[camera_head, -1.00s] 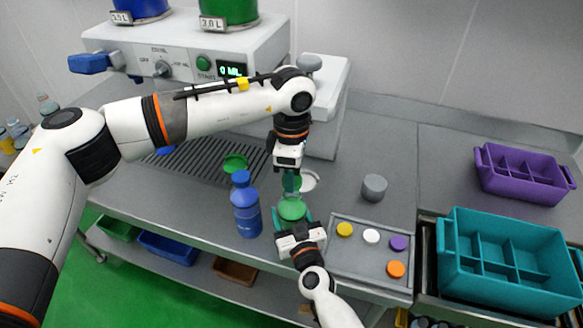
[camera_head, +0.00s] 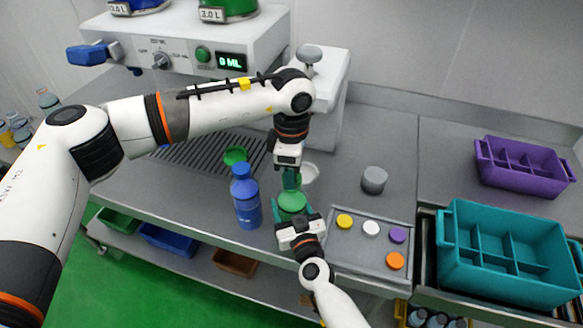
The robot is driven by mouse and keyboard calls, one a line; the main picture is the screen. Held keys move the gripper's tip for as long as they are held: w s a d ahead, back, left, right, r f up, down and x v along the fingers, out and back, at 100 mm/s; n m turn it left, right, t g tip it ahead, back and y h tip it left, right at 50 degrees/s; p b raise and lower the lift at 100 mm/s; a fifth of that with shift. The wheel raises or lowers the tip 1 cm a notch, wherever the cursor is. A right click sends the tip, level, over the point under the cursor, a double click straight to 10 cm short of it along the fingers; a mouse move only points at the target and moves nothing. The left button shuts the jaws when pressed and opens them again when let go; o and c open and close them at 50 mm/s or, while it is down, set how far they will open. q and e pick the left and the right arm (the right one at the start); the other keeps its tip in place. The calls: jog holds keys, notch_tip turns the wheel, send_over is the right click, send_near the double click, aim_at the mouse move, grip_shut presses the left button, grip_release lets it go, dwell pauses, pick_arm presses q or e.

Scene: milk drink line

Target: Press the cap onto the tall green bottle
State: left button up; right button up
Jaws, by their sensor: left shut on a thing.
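The tall green bottle (camera_head: 292,203) stands near the front of the counter, seen from above and partly hidden by both grippers. My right gripper (camera_head: 294,217) comes from the front, its teal fingers on either side of the bottle, closed on it. My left gripper (camera_head: 291,180) points down right over the bottle's top, shut on a small green cap (camera_head: 298,183) that is mostly hidden by the fingers. Whether the cap touches the bottle's neck cannot be told.
A blue bottle (camera_head: 245,198) stands close left of the green one. A grey tray (camera_head: 362,260) with several coloured caps lies to the right. A grey cylinder (camera_head: 374,180) stands behind it. Teal (camera_head: 505,285) and purple (camera_head: 520,168) crates sit farther right. The dispenser (camera_head: 190,50) is behind.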

pick_arm(q)
jog(key=shift+f, duration=0.6)
dwell(0.3)
jog(key=o, duration=1)
notch_tip(320, 180, up, 12)
jog(key=shift+f, duration=0.1)
pick_arm(e)
jog(key=o, duration=1.5)
